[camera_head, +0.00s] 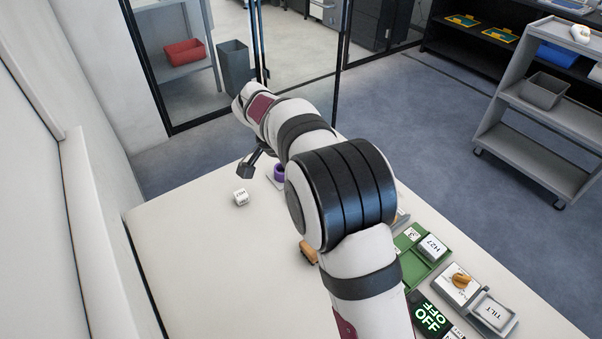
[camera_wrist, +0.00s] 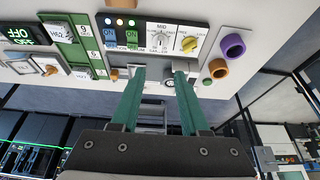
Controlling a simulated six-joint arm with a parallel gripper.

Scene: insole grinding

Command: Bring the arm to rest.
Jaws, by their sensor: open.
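My gripper (camera_head: 258,158) hangs over the far part of the white table, beyond my bent arm in the head view. In the wrist view its two teal fingers (camera_wrist: 160,76) stand apart with nothing held between them. A white cube with dark lettering (camera_head: 241,197) sits alone on the table just below and left of the gripper in the head view. A purple ring-shaped piece (camera_head: 279,172) is close to the right of the gripper; a purple ring (camera_wrist: 233,45) also shows in the wrist view. My arm hides part of the table's right side.
An orange-brown piece (camera_head: 308,251) lies beside my arm. A lettered display (camera_head: 431,318) glows green.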

